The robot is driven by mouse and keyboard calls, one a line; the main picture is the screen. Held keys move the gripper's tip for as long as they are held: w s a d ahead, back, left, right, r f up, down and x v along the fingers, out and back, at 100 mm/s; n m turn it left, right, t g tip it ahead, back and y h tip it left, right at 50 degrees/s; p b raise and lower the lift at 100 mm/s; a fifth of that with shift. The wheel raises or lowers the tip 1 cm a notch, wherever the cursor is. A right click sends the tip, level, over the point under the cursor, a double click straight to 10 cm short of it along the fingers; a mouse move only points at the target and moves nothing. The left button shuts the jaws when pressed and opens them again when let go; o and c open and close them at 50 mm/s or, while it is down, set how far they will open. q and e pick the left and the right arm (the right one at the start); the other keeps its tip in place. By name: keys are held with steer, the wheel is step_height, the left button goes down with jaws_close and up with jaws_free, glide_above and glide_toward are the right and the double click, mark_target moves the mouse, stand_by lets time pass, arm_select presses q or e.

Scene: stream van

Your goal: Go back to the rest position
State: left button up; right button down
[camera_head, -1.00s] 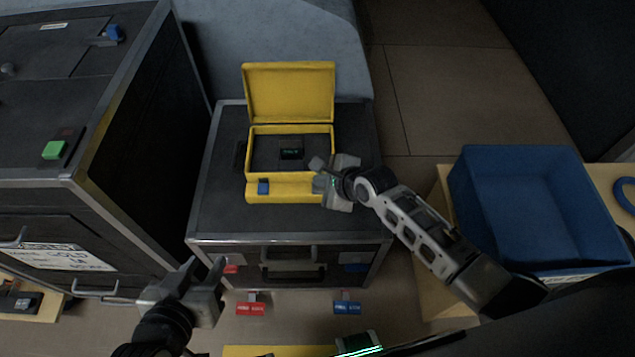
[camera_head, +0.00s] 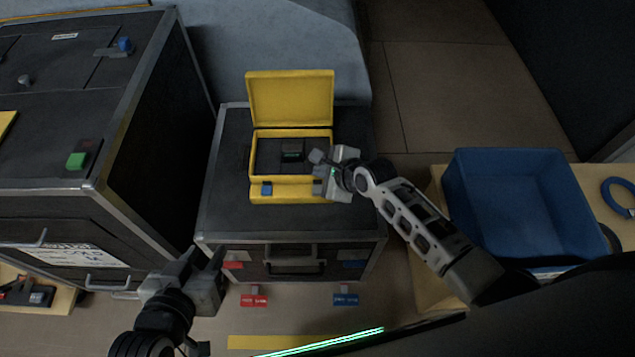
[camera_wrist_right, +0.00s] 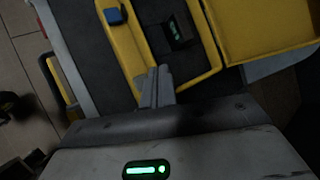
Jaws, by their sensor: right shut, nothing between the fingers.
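My right gripper (camera_head: 320,170) is at the right edge of the open yellow case (camera_head: 290,189), which stands on a dark flight case (camera_head: 225,215). The right wrist view shows its two fingers (camera_wrist_right: 155,88) together and empty, over the case's near rim; I cannot tell if they touch it. A small black device with a green display (camera_head: 292,152) lies inside the yellow case. My left gripper (camera_head: 204,258) is open and empty, low in front of the flight case's left front corner.
A blue bin (camera_head: 480,215) stands on a wooden table at the right, beside a blue ring (camera_head: 617,197). A large black cabinet (camera_head: 150,120) with a green button (camera_head: 76,160) stands at the left.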

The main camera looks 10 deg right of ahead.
steer(key=shift+f, duration=0.1)
stand_by(0.7)
